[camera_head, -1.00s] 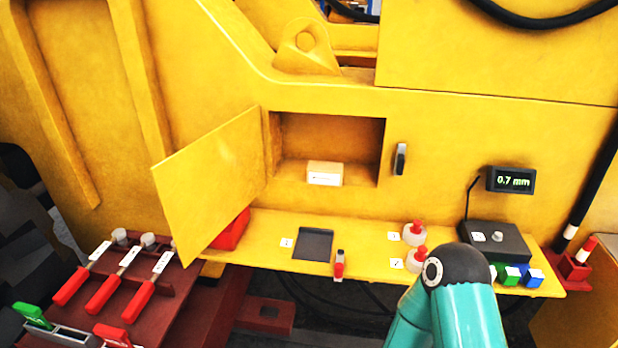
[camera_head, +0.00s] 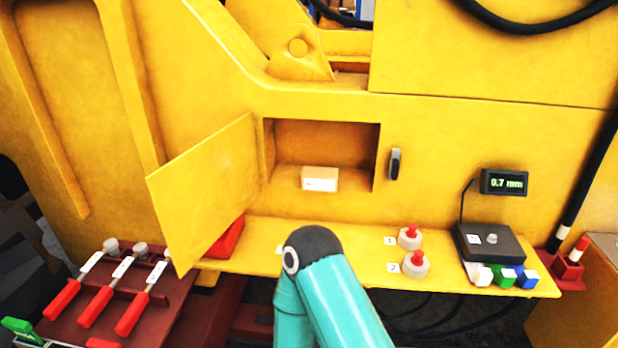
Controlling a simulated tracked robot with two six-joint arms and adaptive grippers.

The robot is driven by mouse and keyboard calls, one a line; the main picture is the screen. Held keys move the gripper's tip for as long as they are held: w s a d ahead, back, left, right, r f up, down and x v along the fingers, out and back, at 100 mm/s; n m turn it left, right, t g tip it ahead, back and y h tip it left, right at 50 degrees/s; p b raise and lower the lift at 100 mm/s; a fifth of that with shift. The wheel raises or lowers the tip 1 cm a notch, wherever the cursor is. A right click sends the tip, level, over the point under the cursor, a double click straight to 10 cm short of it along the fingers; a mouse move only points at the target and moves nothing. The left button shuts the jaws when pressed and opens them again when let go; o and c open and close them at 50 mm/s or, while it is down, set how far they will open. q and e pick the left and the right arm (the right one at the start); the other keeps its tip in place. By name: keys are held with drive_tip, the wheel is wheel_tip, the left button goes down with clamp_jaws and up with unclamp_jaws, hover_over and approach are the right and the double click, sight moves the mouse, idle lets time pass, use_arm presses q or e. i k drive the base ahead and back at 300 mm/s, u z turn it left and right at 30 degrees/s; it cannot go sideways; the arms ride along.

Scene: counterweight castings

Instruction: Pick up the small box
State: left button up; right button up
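The small box (camera_head: 320,179) is pale, with a white label on its front. It sits on the floor of an open recess (camera_head: 348,146) in the yellow casting, towards the middle of the opening. A teal arm of mine with a dark rounded joint stands in front of the shelf, below the recess and apart from the box. No gripper fingers show in the head view, so neither gripper's state can be seen.
The recess door (camera_head: 207,190) is swung open to the left. A yellow shelf (camera_head: 375,240) below carries a red object (camera_head: 228,238), two red-topped bottles (camera_head: 410,237), a dark device (camera_head: 489,242) and small coloured cubes (camera_head: 507,276). Red-handled tools (camera_head: 97,303) lie on a rack at left.

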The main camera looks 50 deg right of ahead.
sight(323, 179)
drive_tip(key=z, duration=0.15)
drive_tip(key=k, duration=0.9)
drive_tip(key=z, duration=0.5)
drive_tip(key=i, duration=1)
drive_tip(key=z, duration=0.05)
